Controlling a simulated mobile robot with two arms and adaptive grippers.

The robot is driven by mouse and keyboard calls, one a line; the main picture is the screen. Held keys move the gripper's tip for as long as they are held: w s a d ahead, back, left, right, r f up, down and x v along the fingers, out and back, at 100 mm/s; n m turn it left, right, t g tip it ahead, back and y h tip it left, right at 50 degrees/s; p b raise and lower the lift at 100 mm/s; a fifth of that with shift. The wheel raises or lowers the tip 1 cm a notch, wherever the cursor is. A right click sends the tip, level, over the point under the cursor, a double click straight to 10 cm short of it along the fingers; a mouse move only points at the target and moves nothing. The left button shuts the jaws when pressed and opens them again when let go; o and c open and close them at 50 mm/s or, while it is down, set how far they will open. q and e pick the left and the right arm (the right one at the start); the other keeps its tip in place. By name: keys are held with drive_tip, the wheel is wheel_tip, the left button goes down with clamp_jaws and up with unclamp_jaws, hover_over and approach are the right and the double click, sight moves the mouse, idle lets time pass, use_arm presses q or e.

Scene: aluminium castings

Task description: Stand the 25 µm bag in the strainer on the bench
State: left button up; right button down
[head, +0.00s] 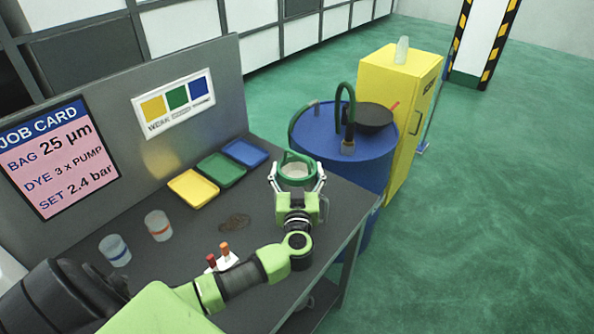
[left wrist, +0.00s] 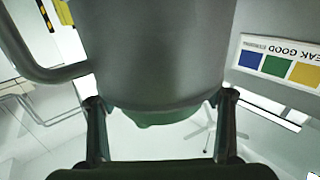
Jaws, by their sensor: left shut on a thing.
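A green-rimmed bag (head: 296,169), pale inside, is at the bench's far right corner in the head view. My left gripper (head: 297,181) has its fingers on both sides of it and is shut on it. The print on it cannot be read. In the left wrist view a large grey cylinder, apparently the strainer (left wrist: 165,50), fills the upper middle, with a bent pipe at its left. Green shows at its end between my fingers (left wrist: 160,108). How deep the bag sits in the strainer is hidden. My right gripper is not in view.
Yellow, green and blue trays (head: 222,170) lie by the back panel. A blue drum (head: 350,165) with a hose and a yellow cabinet (head: 395,95) stand beyond the bench.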

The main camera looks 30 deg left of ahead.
use_arm(q)
drive_tip(key=shift+s+d, duration=0.1)
drive_tip(key=o, duration=1.6)
drive_tip(key=shift+o, duration=0.2)
drive_tip(key=b+v, duration=0.1)
drive_tip(key=v, duration=1.1)
